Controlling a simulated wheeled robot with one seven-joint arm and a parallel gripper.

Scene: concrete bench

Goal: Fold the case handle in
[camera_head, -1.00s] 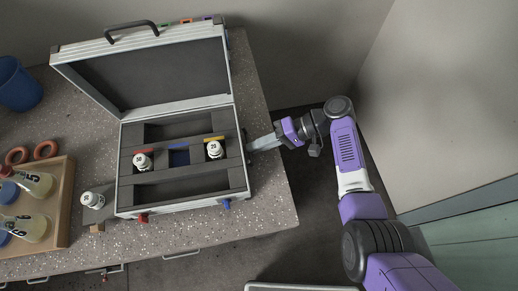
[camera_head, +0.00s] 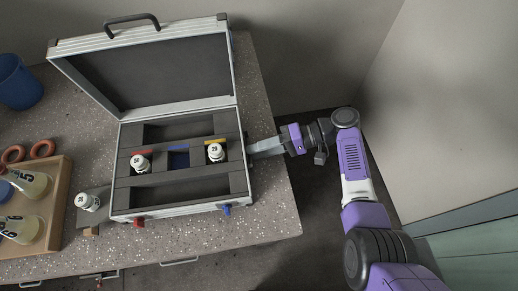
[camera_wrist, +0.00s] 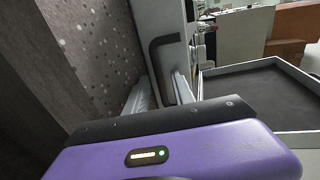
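The open silver case (camera_head: 180,208) stands on the bench, its lid (camera_head: 150,75) raised at the back. A dark handle (camera_head: 132,22) stands out from the lid's far edge. In the wrist view a dark, L-shaped handle (camera_wrist: 163,65) stands out beside a light case wall; I cannot tell whether it is the same one. My gripper (camera_head: 255,149) is at the case's right side. Its grey fingers (camera_wrist: 162,92) are apart in the wrist view, with the lower part of the handle seen between them. Contact with the handle is unclear.
Inside the case stand two white bottles with a blue slot (camera_head: 179,158) between them. Another bottle (camera_head: 88,202) stands left of the case. A wooden tray (camera_head: 62,205) with flasks, orange rings (camera_head: 42,149) and a blue bucket (camera_head: 18,84) are further left. The bench (camera_head: 275,200) ends just right of the case.

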